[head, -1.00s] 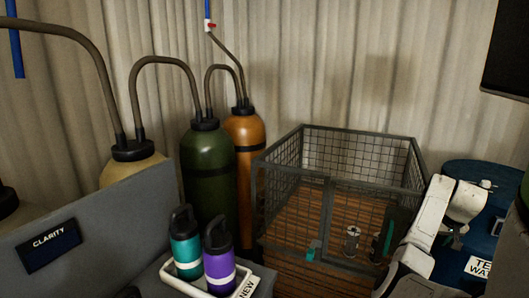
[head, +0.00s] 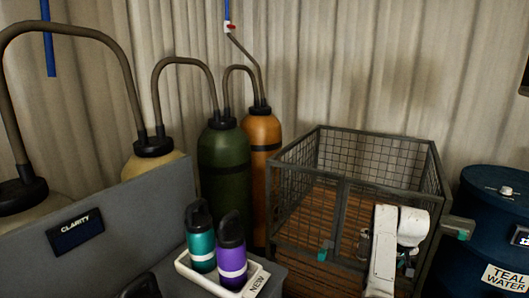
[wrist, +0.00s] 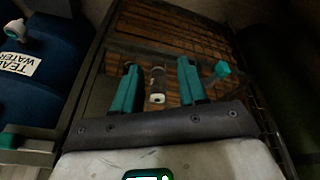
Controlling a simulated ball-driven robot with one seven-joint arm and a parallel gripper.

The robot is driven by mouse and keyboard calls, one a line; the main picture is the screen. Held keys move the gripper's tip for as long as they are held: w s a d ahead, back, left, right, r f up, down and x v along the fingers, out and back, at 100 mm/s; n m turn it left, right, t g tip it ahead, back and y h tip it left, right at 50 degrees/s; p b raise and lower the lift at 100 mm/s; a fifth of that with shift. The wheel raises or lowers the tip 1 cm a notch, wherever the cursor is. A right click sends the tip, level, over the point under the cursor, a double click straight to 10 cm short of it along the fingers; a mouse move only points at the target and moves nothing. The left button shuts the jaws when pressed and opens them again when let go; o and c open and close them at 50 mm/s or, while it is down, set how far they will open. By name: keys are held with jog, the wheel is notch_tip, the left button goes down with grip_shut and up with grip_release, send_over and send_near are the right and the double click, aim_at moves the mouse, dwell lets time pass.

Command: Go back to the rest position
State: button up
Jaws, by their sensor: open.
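My gripper (wrist: 157,88) shows in the wrist view as two teal fingers on a dark bar. They are spread apart and hold nothing. A small metallic cylinder (wrist: 157,84) shows between and beyond them, against slatted brown boards. In the head view my white arm reaches up in front of the wire cage (head: 443,185) at the right. My fingers cannot be made out there. The cylinder (head: 364,243) shows beside my arm inside the cage, partly hidden.
A blue drum (head: 490,235) labelled TEAL WATER stands right of the cage. A white tray (head: 222,286) with a teal bottle (head: 201,245) and a purple bottle (head: 231,255) is at front centre. Green (head: 223,165) and orange (head: 262,140) gas cylinders stand behind. A grey panel (head: 140,215) reads CLARITY.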

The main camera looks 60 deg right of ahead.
jog(key=w+a+f+n+y, duration=0.1)
jog(key=w+a+f+n, duration=0.2)
jog(key=w+a, duration=0.7)
jog(key=w+a+f+n, duration=0.3)
jog(key=w+a, duration=0.5)
jog(key=a, duration=0.5)
jog(key=s+a+n+y, duration=0.1)
jog(key=a+n, duration=0.2)
jog(key=a, duration=0.9)
jog(key=s+a+n+y+p, duration=0.1)
jog(key=s+a+n, duration=0.1)
jog(key=a, duration=1.1)
jog(key=shift+a+n, duration=0.25)
jog(key=shift+n, duration=0.45)
